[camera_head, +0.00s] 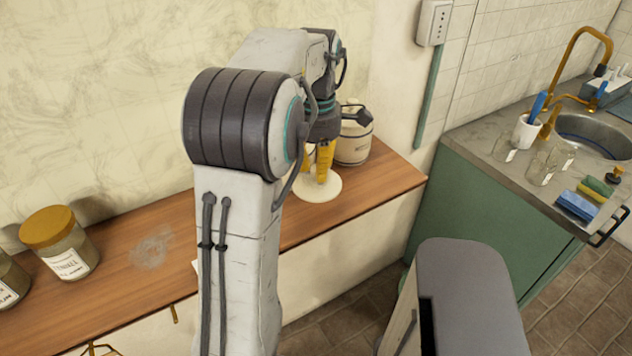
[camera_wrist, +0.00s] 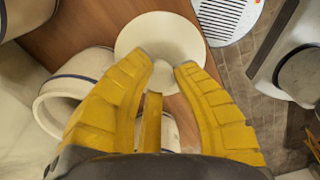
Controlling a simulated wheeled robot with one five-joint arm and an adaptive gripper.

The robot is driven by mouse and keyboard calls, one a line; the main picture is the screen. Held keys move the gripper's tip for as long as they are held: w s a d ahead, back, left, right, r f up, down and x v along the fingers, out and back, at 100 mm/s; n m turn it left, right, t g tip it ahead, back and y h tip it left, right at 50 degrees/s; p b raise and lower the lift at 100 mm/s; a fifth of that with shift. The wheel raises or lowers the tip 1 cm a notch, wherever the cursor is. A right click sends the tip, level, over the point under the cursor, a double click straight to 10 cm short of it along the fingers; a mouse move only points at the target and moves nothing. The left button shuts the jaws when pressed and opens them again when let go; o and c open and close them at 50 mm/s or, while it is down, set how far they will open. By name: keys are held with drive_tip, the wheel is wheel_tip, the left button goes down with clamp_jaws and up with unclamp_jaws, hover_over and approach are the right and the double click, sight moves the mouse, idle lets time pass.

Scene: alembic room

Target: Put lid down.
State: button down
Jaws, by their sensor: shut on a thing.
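The lid (camera_head: 318,188) is a round cream disc. It is low over the wooden shelf, near the shelf's front edge. I cannot tell whether it touches the wood. In the wrist view the lid (camera_wrist: 150,30) lies at the tips of my gripper (camera_wrist: 166,63). My gripper (camera_head: 322,177) has yellow fingers pointing down, shut on the lid's middle. The fingers hide the grip point in part. A cream canister (camera_head: 356,140) stands behind and to the right of the lid.
A counter there holds several glasses, sponges (camera_head: 577,206) and a sink (camera_head: 595,140).

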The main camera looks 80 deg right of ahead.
sight(316, 185)
drive_tip(key=shift+f, duration=2.15)
drive_tip(key=shift+w+d+f, duration=0.1)
drive_tip(key=shift+f, duration=0.35)
drive_tip(key=shift+f, duration=0.15)
drive_tip(key=c, duration=1.1)
unclamp_jaws()
wheel_tip(316, 185, up, 12)
drive_tip(key=shift+r+p, duration=0.1)
drive_tip(key=shift+p, duration=0.75)
